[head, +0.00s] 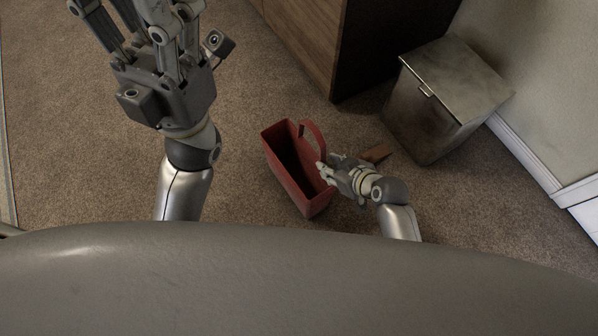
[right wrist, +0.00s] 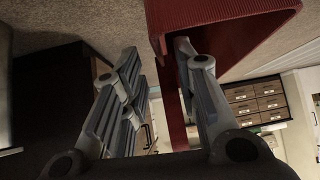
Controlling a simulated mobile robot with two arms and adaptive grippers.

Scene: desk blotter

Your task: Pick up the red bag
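The red bag (head: 293,178) stands on the carpet in the middle of the head view, with its open top facing up and a strap handle looped on its right side. My right gripper (head: 326,170) is at the bag's right edge. In the right wrist view its fingers (right wrist: 155,75) are apart, and a red strip of the bag (right wrist: 172,100) runs beside the right finger; whether they touch I cannot tell. My left gripper (head: 130,14) is raised high at the upper left, away from the bag, fingers spread and empty, tips partly cut off by the frame.
A metal bin (head: 430,105) with a lid stands to the right of the bag. A wooden cabinet (head: 305,42) is behind it. The carpet (head: 240,95) left of the bag is clear.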

